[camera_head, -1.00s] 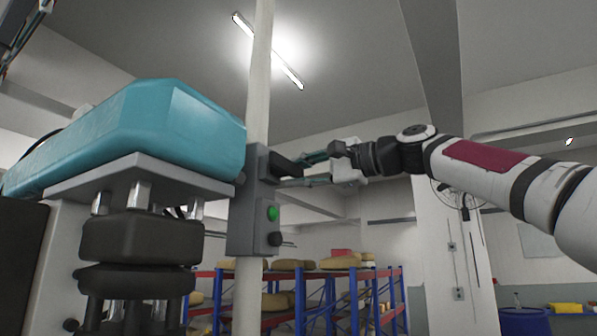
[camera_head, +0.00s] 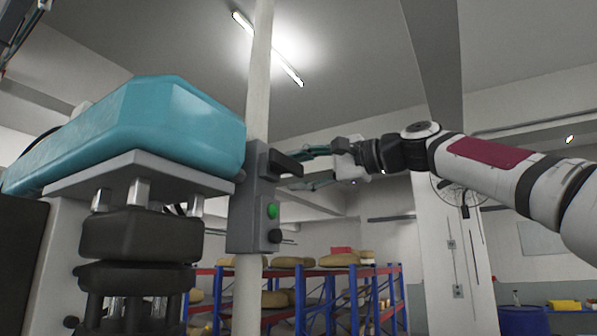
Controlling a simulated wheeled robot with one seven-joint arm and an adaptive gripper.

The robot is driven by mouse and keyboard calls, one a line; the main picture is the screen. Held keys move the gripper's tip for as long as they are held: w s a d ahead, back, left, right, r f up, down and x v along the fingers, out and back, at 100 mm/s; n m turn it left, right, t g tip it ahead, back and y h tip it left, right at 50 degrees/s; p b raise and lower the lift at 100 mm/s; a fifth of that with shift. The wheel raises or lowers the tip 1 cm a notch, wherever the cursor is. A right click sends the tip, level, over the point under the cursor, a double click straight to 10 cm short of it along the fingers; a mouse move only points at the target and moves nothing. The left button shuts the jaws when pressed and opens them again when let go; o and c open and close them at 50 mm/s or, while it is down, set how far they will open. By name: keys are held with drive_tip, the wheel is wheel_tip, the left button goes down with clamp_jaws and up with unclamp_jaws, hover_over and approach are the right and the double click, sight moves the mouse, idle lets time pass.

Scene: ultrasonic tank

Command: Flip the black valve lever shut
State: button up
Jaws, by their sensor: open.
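The black valve lever (camera_head: 286,163) sticks out from the upper part of a grey box (camera_head: 243,215) fixed on a pale vertical pole. It points right and slightly down. My gripper (camera_head: 297,168) is open and comes in from the right, its two thin teal fingers spread one above the other. Its fingertips are at the free end of the lever, one above it and one below. Whether either finger touches the lever cannot be told.
The grey box also carries a green button (camera_head: 273,211) and a black button (camera_head: 275,236) below the lever. A large teal machine (camera_head: 165,125) stands close on the left. Blue and red shelves (camera_head: 330,290) stand farther back. A wall fan (camera_head: 460,190) is behind my arm.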

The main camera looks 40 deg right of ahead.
drive_tip(key=v, duration=1.1)
drive_tip(key=shift+s, duration=0.25)
